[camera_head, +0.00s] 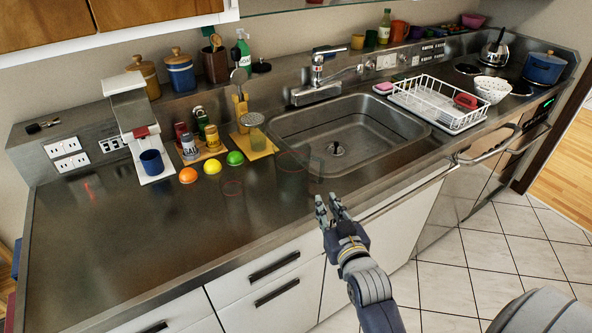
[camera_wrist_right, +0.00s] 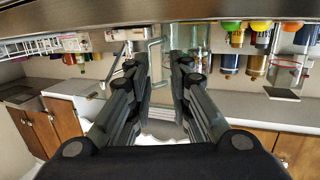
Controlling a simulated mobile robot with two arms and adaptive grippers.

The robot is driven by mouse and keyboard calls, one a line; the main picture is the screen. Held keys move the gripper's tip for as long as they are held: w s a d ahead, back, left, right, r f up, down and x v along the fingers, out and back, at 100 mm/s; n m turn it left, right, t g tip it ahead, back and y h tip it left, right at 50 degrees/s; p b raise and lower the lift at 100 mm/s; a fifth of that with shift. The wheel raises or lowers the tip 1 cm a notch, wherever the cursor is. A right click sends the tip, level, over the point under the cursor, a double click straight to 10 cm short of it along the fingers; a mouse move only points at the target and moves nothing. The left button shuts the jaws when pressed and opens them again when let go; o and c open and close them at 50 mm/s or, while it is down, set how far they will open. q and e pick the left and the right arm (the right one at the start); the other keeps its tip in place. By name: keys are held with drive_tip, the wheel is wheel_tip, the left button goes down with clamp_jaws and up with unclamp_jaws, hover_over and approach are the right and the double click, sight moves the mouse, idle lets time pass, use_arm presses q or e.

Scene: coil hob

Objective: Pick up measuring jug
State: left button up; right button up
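The measuring jug (camera_head: 291,163) is clear glass with faint red marks, so its outline is hard to see. It stands on the steel counter at the sink's front left corner, with its handle (camera_head: 316,166) toward the right. In the right wrist view, which is upside down, the jug (camera_wrist_right: 196,40) is just beyond the fingers, and its handle (camera_wrist_right: 155,62) shows in the gap between them. My right gripper (camera_head: 328,202) is at the counter's front edge, close to the handle, open and empty. I cannot tell whether it touches the jug. My left gripper is out of view.
A clear glass vessel with a red ring (camera_head: 233,188) stands left of the jug. An orange ball (camera_head: 188,175), a yellow one (camera_head: 212,167) and a green one (camera_head: 235,158) lie behind it. The sink (camera_head: 350,135) is behind right. The front left counter is clear.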

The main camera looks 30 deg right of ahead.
sight(322, 172)
drive_tip(key=shift+m+t+h, duration=0.4)
drive_tip(key=shift+t+h, duration=0.1)
drive_tip(key=shift+h, duration=0.1)
drive_tip(key=w+d, duration=0.1)
drive_tip(key=w, duration=0.1)
drive_tip(key=w+d+r, duration=0.1)
drive_tip(key=w, duration=0.1)
drive_tip(key=w+d+r+p, duration=0.1)
drive_tip(key=w, duration=0.1)
drive_tip(key=shift+d+r, duration=0.1)
drive_tip(key=shift+d, duration=0.15)
drive_tip(key=shift+w+d+p, duration=0.15)
drive_tip(key=shift+w+p, duration=0.15)
drive_tip(key=shift+w, duration=0.2)
drive_tip(key=shift+p+x, duration=0.5)
drive_tip(key=shift+x, duration=1.55)
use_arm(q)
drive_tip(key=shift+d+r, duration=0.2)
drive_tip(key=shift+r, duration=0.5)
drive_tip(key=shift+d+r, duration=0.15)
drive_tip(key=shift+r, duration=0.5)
use_arm(e)
clamp_jaws()
